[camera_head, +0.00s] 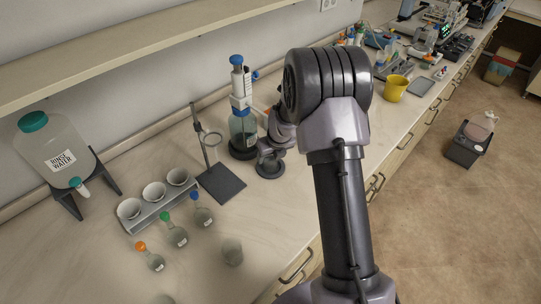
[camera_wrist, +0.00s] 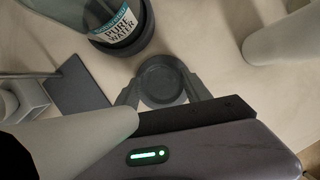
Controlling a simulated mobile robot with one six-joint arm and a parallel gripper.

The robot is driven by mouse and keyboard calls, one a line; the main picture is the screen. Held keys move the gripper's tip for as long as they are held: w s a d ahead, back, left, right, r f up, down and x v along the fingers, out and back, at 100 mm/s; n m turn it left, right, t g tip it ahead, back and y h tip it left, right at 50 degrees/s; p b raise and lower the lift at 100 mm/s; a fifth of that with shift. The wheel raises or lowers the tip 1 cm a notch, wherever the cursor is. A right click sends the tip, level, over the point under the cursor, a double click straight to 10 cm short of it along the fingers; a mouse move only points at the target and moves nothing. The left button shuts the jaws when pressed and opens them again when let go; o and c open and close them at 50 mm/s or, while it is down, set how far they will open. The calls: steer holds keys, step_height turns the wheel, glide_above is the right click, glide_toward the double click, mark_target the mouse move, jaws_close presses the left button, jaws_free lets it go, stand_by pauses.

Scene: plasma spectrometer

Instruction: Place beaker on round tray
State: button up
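A dark round tray (camera_head: 270,170) stands on the counter right of the ring stand, just below my gripper (camera_head: 276,150). In the wrist view my two grey fingertips (camera_wrist: 162,84) are apart, one on each side of a dark round shape. A faint paler ring shows over the tray in the head view. I cannot tell whether it is clear glass between the fingers or the tray's own rim. A clear beaker (camera_head: 232,252) stands upright on the front of the counter, away from my gripper. Another glass rim (camera_head: 163,299) is cut off at the bottom edge.
A pure-water dispenser bottle (camera_head: 243,128) on a dark round base stands close behind the tray. The ring stand (camera_head: 222,184), a rack of white cups (camera_head: 157,202) and several stoppered flasks (camera_head: 176,237) are to the left. A yellow cup (camera_head: 395,88) is farther back.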

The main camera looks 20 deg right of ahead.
steer(key=shift+o, duration=0.7)
steer(key=shift+r, duration=0.1)
steer(key=s+a+r+n+p, duration=0.1)
steer(key=s+a+r+n, duration=0.25)
steer(key=r, duration=0.45)
steer(key=s+a+r+n+p, duration=0.2)
steer(key=s+r+n, duration=0.25)
steer(key=r, duration=0.35)
steer(key=s+a+r+n+p, duration=0.15)
steer(key=s+r+n, duration=0.3)
steer(key=r, duration=0.45)
steer(key=s+a+r+n, duration=0.2)
steer(key=s+a+n, duration=0.1)
steer(key=s+n, duration=0.3)
steer(key=s+a+r+n+t+y, duration=0.1)
steer(key=s+a+n, duration=0.2)
steer(key=s+n, duration=0.3)
steer(key=s+a+r+n+y, duration=0.1)
steer(key=s+a+r+n, duration=0.1)
steer(key=s+n, duration=0.5)
steer(key=shift+s+a+r+b, duration=0.3)
steer(key=shift+s+a+b, duration=0.1)
steer(key=shift+s, duration=0.4)
